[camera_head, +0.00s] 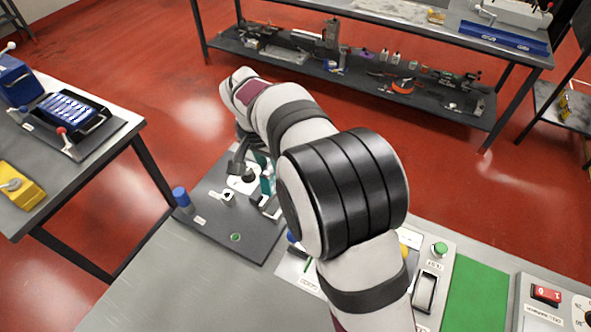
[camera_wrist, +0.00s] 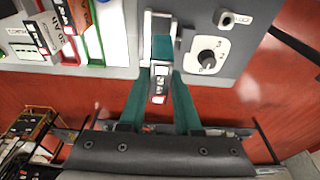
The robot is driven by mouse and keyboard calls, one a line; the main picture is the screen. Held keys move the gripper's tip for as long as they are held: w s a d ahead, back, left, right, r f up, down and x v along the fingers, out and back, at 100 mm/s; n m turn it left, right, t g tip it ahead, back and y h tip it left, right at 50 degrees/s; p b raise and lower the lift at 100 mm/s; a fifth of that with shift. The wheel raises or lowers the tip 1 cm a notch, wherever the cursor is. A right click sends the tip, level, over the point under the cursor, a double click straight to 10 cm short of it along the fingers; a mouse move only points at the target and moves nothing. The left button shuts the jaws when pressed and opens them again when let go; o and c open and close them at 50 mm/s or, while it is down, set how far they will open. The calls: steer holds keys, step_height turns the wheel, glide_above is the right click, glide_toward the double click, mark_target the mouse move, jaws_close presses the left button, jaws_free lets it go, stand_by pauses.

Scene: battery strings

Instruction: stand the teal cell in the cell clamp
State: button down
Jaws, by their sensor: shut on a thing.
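My gripper (camera_wrist: 161,72) has two teal fingers closing in from the lower left and lower right in the wrist view. It is shut on the teal cell (camera_wrist: 162,47), which shows a teal face and a grey, labelled part between the fingers. The cell clamp (camera_wrist: 158,20) is a pale metal bracket on the grey panel, right at the cell's far end. Whether the cell sits inside it or only in front of it I cannot tell. In the head view my arm hides much of the gripper, and the clamp (camera_head: 270,208) shows only partly beside it.
Labelled boxes (camera_wrist: 35,38) lie left.

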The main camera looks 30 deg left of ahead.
steer(key=shift+f, duration=4.3)
steer(key=shift+f, duration=0.15)
steer(key=c, duration=0.5)
jaws_free()
steer(key=s+r, duration=0.1)
steer(key=r, duration=0.4)
steer(key=s+r, duration=0.1)
steer(key=r, duration=0.4)
steer(key=s+r, duration=0.1)
steer(key=r, duration=0.4)
steer(key=shift+s+r, duration=0.1)
steer(key=shift+r, duration=0.1)
steer(key=shift+d, duration=0.1)
